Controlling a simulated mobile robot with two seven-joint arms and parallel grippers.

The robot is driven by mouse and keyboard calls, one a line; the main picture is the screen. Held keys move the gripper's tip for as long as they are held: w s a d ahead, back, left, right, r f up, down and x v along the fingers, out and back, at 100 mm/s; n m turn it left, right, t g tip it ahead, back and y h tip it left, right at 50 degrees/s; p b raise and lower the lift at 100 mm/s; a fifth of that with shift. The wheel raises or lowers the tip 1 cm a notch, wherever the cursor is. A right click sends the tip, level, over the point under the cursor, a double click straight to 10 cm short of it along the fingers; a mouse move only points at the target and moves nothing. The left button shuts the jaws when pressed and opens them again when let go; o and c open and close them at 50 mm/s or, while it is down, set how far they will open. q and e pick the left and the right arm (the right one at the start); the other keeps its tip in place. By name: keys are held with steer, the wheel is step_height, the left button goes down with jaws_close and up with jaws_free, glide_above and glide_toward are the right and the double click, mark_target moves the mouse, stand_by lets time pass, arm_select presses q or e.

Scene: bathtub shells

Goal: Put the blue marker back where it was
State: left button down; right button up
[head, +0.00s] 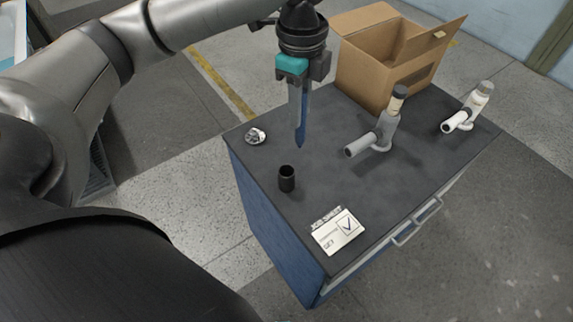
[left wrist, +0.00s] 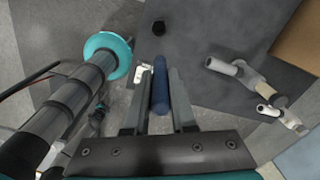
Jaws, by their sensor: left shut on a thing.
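My left gripper (head: 299,122) points down above the dark tabletop and is shut on the blue marker (head: 303,132). The marker hangs upright between the fingers, its lower tip clear of the table. In the left wrist view the marker (left wrist: 160,88) shows as a dark blue rod between the two grey fingers. A small black cup (head: 287,179) stands on the tabletop below and slightly left of the marker tip, apart from it. It also shows at the top of the left wrist view (left wrist: 159,27). My right gripper is not seen.
The tabletop around the cup is clear.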

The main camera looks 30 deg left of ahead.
arm_select(q)
steer(key=a+f+m, duration=0.3)
steer(key=f+m, duration=0.3)
steer(key=f, duration=1.1)
steer(key=shift+w+f+m, duration=0.3)
steer(key=shift+w, duration=0.05)
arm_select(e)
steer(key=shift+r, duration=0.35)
arm_select(q)
steer(key=shift+a+f, duration=0.1)
steer(key=c, duration=1.2)
jaws_free()
steer(key=shift+f, duration=0.1)
steer(key=o, duration=0.5)
steer(key=shift+c, duration=0.2)
step_height(320, 180, up, 12)
steer(key=p, duration=0.1)
steer(key=shift+r, duration=0.25)
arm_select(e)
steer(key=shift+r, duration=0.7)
